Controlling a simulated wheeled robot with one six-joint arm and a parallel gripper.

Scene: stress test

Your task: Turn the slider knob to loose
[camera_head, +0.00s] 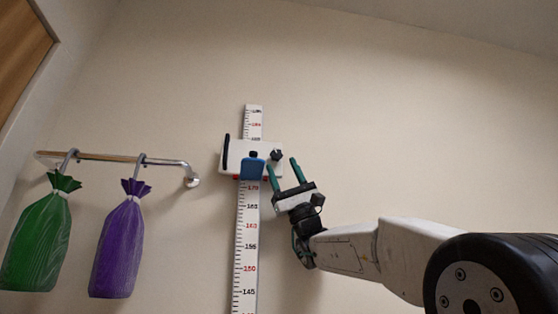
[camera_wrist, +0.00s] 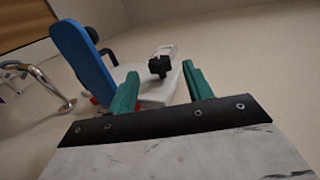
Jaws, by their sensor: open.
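The slider (camera_head: 233,156) is a white block on a vertical height scale (camera_head: 246,240) fixed to the wall. Its black knob (camera_head: 276,154) is on the block's right part. A blue paddle (camera_head: 252,168) sticks out from the block's middle. My gripper (camera_head: 282,169) is open and empty, with its green fingers pointing up just below and around the knob. In the wrist view the knob (camera_wrist: 159,66) shows beyond and between the fingertips of my gripper (camera_wrist: 161,84), apart from both. The blue paddle (camera_wrist: 83,62) stands left of the left finger.
A metal rail (camera_head: 115,157) on the wall at left carries a green bag (camera_head: 38,240) and a purple bag (camera_head: 118,248) on hooks. A wooden panel (camera_head: 20,45) is at the upper left. The wall right of the scale is bare.

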